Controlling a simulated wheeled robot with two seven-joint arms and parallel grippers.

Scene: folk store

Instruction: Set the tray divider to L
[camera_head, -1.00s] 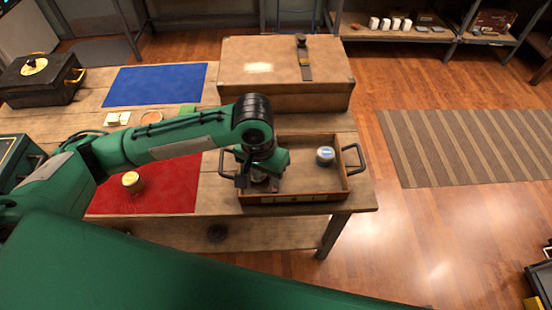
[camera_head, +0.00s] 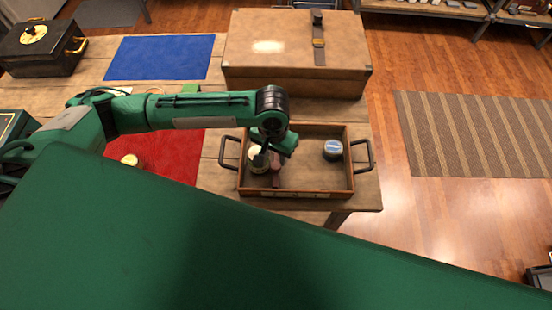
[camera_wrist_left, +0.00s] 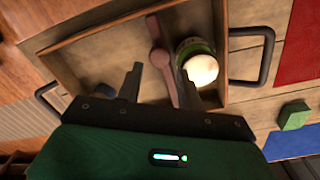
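The tray (camera_head: 349,175) is a shallow wooden box with dark side handles, standing on the wooden table. Its divider (camera_wrist_left: 159,58) is a reddish-brown bar with a round hub, seen in the left wrist view; only a small part (camera_head: 276,179) shows in the head view. My left gripper (camera_head: 276,163) is down in the tray. In the left wrist view its fingers (camera_wrist_left: 160,69) are apart, with the divider bar between them, nearer the finger on the right. A pale-lidded jar (camera_head: 259,160) and a dark jar with a bluish lid (camera_head: 333,149) stand in the tray. My right gripper is out of view.
A brown case (camera_head: 290,55) stands behind the tray. A blue mat (camera_head: 160,57) and a red mat (camera_head: 178,160) lie to the left, with a yellowish jar (camera_head: 129,159) on the red one. A black box (camera_head: 40,47) stands at far left.

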